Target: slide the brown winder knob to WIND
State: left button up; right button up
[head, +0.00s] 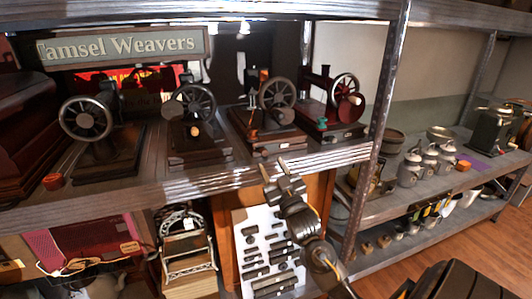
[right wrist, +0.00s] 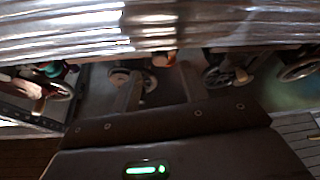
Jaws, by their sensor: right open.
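A small brown piece (head: 252,133) on that base may be the winder knob; I cannot tell for sure. No WIND lettering is readable. In the right wrist view an orange-brown knob (right wrist: 164,59) shows just under the shelf edge. My right gripper (head: 275,167) is open and empty, in front of the shelf edge below the third machine, apart from it. My left gripper is not seen.
The front shelf edge (head: 200,183) lies between my right gripper and the machines. A red machine (head: 325,100) stands to the right, beside a metal upright (head: 383,100). A white panel of dark parts (head: 268,250) hangs below.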

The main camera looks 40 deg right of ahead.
aim_at(265, 155)
jog(key=p+x, duration=0.1)
jog(key=x, duration=0.4)
jog(key=shift+w, duration=0.1)
grip_shut()
